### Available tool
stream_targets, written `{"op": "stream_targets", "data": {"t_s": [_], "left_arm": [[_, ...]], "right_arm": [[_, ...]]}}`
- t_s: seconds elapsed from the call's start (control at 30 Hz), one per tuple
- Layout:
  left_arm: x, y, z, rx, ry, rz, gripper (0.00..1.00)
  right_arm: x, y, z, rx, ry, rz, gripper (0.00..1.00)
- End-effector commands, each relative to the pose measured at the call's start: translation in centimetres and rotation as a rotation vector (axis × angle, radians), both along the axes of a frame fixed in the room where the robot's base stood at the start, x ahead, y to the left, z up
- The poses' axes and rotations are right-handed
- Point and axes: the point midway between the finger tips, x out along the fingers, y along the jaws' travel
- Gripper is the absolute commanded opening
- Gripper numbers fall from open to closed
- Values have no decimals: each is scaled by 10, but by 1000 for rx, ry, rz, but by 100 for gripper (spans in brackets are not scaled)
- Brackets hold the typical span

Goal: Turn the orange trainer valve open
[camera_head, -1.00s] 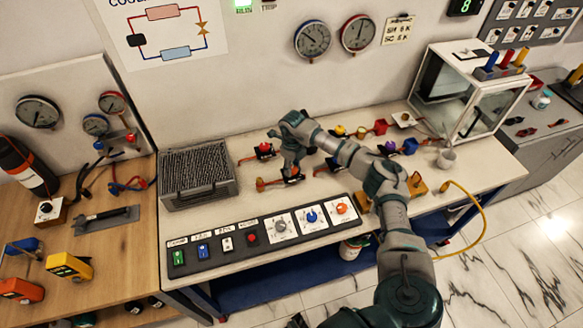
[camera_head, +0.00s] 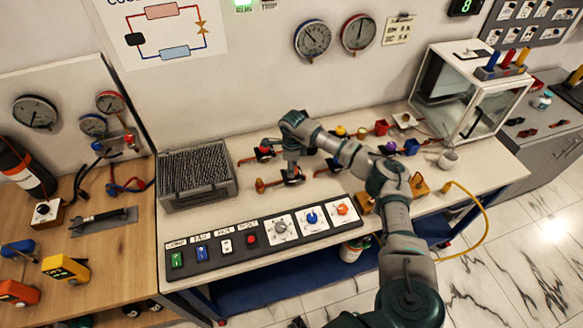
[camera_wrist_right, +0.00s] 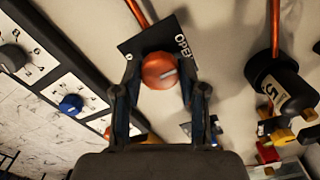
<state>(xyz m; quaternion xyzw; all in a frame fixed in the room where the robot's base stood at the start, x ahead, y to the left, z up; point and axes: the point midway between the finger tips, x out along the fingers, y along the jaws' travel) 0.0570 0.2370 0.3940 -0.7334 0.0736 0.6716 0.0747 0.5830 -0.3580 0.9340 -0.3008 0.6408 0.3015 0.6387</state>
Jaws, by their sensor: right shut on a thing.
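The orange trainer valve knob (camera_wrist_right: 160,71) shows in the right wrist view, with a pale pointer line on its face. It sits over a dark plate (camera_wrist_right: 150,40) printed OPEN, with copper pipe running off above. My right gripper (camera_wrist_right: 158,84) is shut on the knob, one finger on each side. In the head view my right gripper (camera_head: 291,171) points down over the valve row on the bench and hides most of the knob. My left gripper is not in view.
A black control panel (camera_head: 215,258) with buttons and dials lies along the bench front. A finned grey unit (camera_head: 197,181) stands to the left. Other valves, including a yellow-topped one (camera_head: 340,131), stand close behind and right. A glass-sided box (camera_head: 468,92) stands at the right.

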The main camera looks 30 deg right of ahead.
Motion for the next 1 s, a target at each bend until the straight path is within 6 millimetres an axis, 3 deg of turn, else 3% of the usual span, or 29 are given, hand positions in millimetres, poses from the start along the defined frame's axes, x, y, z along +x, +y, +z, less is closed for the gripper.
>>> {"op": "stream_targets", "data": {"t_s": [0.27,0.3,0.4,0.77,1.0], "left_arm": [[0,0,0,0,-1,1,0],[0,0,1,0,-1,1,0],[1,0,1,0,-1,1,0],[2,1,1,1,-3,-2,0],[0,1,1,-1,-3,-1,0]], "right_arm": [[0,-4,1,-6,-1,-3,6],[0,-4,1,-6,-1,-3,43],[0,-3,1,-5,-1,-4,66],[1,-1,5,-2,-2,-1,66],[2,-2,48,-2,-5,-2,66]]}}
